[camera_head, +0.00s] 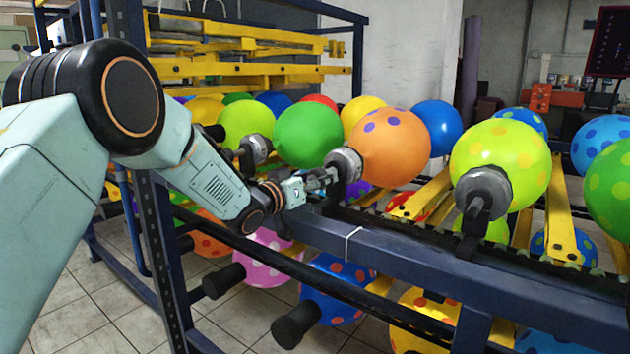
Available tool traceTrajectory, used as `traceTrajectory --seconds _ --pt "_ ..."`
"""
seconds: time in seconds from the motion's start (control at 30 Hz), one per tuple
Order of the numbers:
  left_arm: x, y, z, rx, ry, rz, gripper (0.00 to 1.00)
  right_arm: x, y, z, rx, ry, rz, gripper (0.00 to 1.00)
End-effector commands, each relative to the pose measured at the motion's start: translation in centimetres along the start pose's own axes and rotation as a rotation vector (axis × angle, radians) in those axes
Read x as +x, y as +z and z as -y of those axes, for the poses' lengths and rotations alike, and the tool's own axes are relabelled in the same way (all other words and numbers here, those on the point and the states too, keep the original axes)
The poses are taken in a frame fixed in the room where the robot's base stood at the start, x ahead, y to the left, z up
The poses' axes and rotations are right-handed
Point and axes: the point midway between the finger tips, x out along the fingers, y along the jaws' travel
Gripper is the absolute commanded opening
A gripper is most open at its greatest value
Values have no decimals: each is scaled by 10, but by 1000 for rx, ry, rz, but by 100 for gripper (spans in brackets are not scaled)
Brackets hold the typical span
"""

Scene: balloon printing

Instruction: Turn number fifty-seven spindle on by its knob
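My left gripper (320,182) reaches in from the left, over the blue front rail. Its fingertips are at the lower left of a grey spindle knob (343,163) that carries an orange balloon with purple dots (390,147). I cannot tell whether they touch the knob, or whether the fingers are open or shut. A second grey spindle knob (255,150) is behind my wrist to the left, by a green balloon (308,135). A larger grey knob (485,190) is at the right, on a yellow-green dotted balloon (508,152). No spindle number is readable. My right gripper is out of view.
The blue front rail (400,255) runs along the machine below the spindles, with a dark chain behind it. A blue upright post (165,250) stands beside my forearm. Lower balloons on dark spindles (296,325) hang beneath. Tiled floor is free at lower left.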

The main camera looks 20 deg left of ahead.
Motion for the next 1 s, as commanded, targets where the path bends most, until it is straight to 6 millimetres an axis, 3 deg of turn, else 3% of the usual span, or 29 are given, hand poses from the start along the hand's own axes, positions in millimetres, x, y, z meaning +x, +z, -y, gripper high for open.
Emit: traceTrajectory --seconds 0.6,1.0 --pt "0 0 0 1 0 0 9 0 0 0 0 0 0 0" --pt "0 -1 0 91 0 0 9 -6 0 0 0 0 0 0"
